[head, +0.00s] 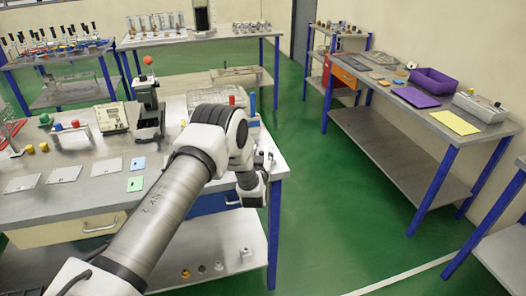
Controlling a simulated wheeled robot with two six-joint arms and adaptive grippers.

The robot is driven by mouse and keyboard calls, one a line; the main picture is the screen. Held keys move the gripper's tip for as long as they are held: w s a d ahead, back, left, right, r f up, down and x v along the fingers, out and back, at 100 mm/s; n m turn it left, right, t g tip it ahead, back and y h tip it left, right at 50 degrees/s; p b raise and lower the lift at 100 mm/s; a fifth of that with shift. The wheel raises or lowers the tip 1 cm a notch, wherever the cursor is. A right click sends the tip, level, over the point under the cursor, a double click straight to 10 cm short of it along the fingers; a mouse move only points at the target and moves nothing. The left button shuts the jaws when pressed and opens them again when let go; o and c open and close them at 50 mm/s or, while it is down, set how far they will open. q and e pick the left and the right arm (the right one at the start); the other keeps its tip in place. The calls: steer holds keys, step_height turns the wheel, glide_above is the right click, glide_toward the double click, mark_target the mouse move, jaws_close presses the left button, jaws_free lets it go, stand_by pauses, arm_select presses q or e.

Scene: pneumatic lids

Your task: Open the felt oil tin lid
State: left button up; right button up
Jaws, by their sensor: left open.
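My left arm reaches in from the bottom left and bends over the front right part of the near bench. My left gripper (266,158) is at the bench's right edge, small in view and partly hidden by the wrist. It is open, and I see nothing between its fingers. I cannot pick out the felt oil tin or its lid for certain; my arm hides part of the bench top. My right gripper is not in view.
The near bench (90,195) carries a beige panel box (111,118), a dark device (149,122) with a red ball on top, and several flat cards. A table at the right holds a purple bin (437,82) and a grey box (480,106). Green floor between is clear.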

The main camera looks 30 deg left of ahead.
arm_select(q)
steer(key=shift+s+a+r, duration=0.1)
steer(key=shift+s, duration=0.05)
steer(key=shift+c, duration=0.4)
jaws_close()
steer(key=shift+r, duration=0.1)
